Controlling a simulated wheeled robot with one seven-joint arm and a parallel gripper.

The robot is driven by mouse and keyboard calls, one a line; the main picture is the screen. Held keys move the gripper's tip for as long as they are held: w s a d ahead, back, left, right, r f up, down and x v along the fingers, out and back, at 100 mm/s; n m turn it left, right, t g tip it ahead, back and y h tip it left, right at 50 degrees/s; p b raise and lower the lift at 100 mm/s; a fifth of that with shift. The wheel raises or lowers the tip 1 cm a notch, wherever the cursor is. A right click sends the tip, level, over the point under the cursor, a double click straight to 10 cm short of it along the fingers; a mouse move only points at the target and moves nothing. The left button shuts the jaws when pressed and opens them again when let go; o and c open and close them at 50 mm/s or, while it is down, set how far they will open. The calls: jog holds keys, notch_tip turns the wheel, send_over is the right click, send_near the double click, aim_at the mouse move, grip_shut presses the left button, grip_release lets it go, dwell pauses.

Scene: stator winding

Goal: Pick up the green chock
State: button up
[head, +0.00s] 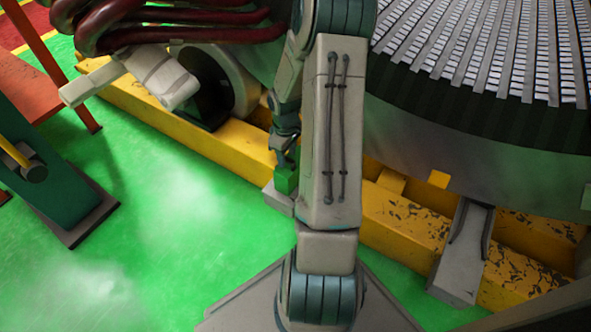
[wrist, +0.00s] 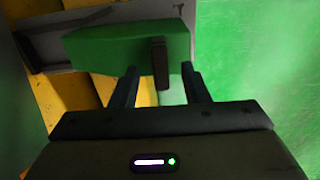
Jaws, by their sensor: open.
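The green chock (head: 285,181) sits on a grey ledge beside the yellow beam, partly hidden by my arm in the head view. In the wrist view the green chock (wrist: 105,47) lies across the top, with a short dark upright handle on its near side. My gripper (wrist: 160,77) is open, with one finger on each side of the handle and a gap showing around it. In the head view my gripper (head: 284,157) is just above the chock; its fingers are too small to tell apart there.
The yellow beam (head: 385,215) runs diagonally under the big ribbed stator (head: 480,110). A grey bracket (head: 462,255) stands to the right. Dark red hoses (head: 170,35) hang at the upper left. The green floor (head: 160,200) on the left is open.

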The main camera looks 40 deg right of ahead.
notch_tip(320, 180, down, 3)
jog(key=shift+r+b, duration=0.1)
jog(key=shift+b, duration=0.4)
jog(key=shift+r, duration=0.1)
grip_shut()
jog(key=shift+r, duration=0.15)
